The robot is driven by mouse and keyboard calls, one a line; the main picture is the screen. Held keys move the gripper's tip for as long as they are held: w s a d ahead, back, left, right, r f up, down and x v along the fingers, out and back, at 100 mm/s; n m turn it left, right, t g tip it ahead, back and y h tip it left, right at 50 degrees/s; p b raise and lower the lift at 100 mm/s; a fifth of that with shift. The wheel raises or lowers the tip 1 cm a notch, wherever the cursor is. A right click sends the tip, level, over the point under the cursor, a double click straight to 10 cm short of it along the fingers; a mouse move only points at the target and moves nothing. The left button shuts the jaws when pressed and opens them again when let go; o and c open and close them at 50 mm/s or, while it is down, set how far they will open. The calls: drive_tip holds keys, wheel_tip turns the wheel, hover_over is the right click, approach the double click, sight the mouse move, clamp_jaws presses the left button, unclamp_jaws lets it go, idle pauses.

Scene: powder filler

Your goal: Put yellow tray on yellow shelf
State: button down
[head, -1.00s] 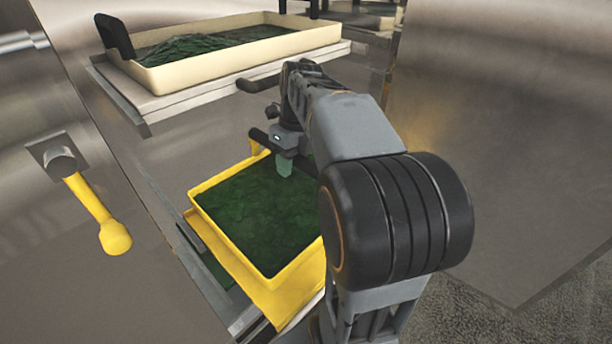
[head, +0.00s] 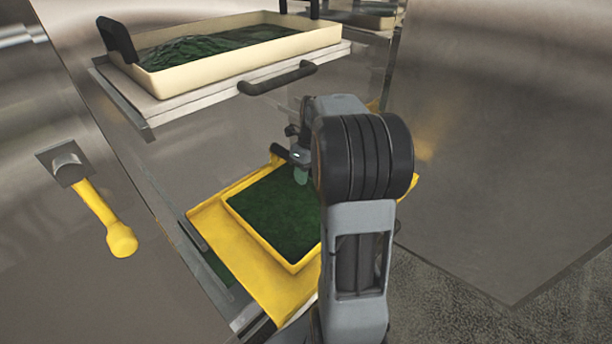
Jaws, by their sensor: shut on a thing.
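The yellow tray (head: 254,241), filled with dark green powder, is over the yellow shelf (head: 226,246) in the middle of the head view. The tray sits toward the shelf's right, and a bare strip of shelf shows along its left side. Whether the tray's underside touches the shelf is hard to tell. My gripper (head: 301,172) is at the tray's far side, by its dark handle, and is shut on the tray. My arm hides the tray's right part and the exact grip.
A cream tray (head: 215,62) with green powder stands on a pale shelf above, with a dark bar handle (head: 278,78) at its front. A yellow lever (head: 105,220) sticks out of the metal wall at left. Bare metal panels and grey floor lie to the right.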

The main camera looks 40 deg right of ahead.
drive_tip(key=shift+f, duration=0.4)
drive_tip(key=shift+f, duration=0.1)
drive_tip(key=c, duration=0.8)
unclamp_jaws()
drive_tip(key=r, duration=0.4)
drive_tip(key=d+r, duration=0.1)
drive_tip(key=r, duration=0.3)
drive_tip(key=d+r, duration=0.1)
drive_tip(key=r, duration=0.3)
drive_tip(key=shift+w+d, duration=0.15)
drive_tip(key=shift+f, duration=0.1)
